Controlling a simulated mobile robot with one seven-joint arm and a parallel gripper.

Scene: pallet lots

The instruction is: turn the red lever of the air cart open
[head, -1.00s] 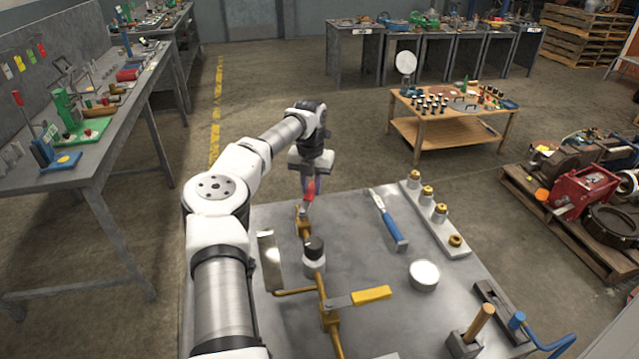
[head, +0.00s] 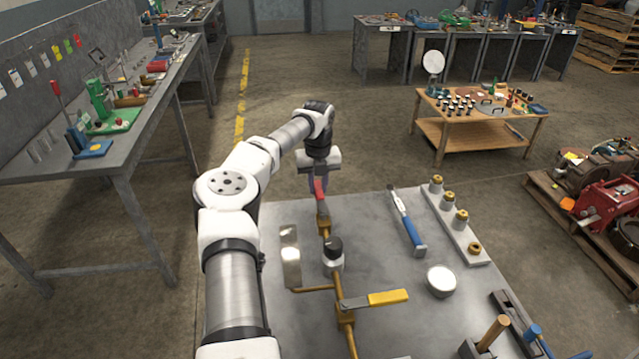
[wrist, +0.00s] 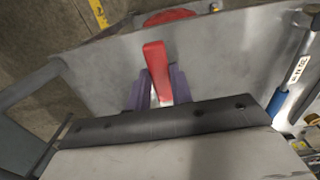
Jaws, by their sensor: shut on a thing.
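The red lever (head: 321,193) is on the brass valve (head: 323,221) at the far end of the air cart's pipe, on the grey cart top (head: 380,275). My gripper (head: 318,184) is at the lever, above the cart's far edge. In the wrist view the red lever (wrist: 158,70) stands between the two purple fingers of my gripper (wrist: 158,88), which are shut on it. The lever's lower end is hidden behind the gripper body there. A yellow lever (head: 388,298) sits on a second valve nearer along the same pipe.
A dark-capped fitting (head: 333,252) stands on the pipe between the valves. A blue-handled tool (head: 408,222), a round tin (head: 441,280) and a strip of brass fittings (head: 455,222) lie to the right. A workbench (head: 100,130) stands left.

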